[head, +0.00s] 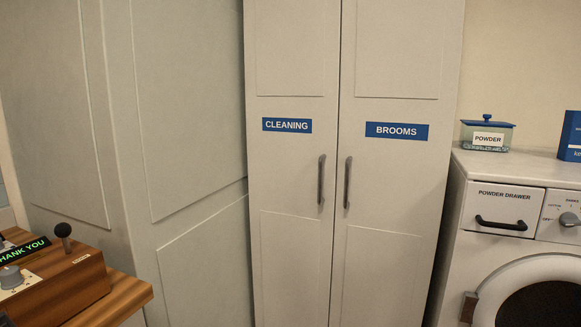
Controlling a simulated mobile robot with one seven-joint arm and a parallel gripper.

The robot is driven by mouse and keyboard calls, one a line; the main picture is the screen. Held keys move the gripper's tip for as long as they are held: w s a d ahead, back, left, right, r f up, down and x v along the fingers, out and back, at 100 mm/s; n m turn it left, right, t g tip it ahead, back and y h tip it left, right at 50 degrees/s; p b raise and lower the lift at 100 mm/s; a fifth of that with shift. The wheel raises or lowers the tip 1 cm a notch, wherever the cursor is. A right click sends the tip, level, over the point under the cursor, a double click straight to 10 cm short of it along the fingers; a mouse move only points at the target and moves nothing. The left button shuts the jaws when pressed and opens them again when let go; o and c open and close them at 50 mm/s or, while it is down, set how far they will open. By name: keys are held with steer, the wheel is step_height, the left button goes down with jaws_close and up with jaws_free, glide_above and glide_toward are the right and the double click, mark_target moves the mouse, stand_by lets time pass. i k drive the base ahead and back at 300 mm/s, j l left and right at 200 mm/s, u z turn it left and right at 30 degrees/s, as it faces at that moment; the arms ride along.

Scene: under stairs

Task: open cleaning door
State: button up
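The cleaning door (285,160) is the left white door of a tall cabinet in the middle of the head view. It carries a blue label (287,125) reading CLEANING. Its grey vertical handle (321,180) sits near its right edge, by the seam between the doors. The door looks closed, flush with the brooms door (395,165) on its right, which has its own vertical handle (347,182) and a blue BROOMS label (397,130). The lower ends of both doors are out of view. My gripper does not show in this view.
A white washing machine (505,185) stands at the right, with a powder box (486,134) and a blue box (571,137) on top. A wooden counter (128,298) with a wooden device (75,285) juts in at the lower left. Grey panels (185,110) stand left of the cabinet.

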mark_target(292, 63)
steer(key=i+l+u, duration=0.55)
steer(key=l+u, duration=0.15)
steer(key=i+l+u, duration=0.15)
steer(key=l, duration=0.25)
steer(key=i+l+u, duration=0.15)
steer(key=l, duration=0.25)
steer(key=l+u, duration=0.15)
steer(key=l, duration=0.25)
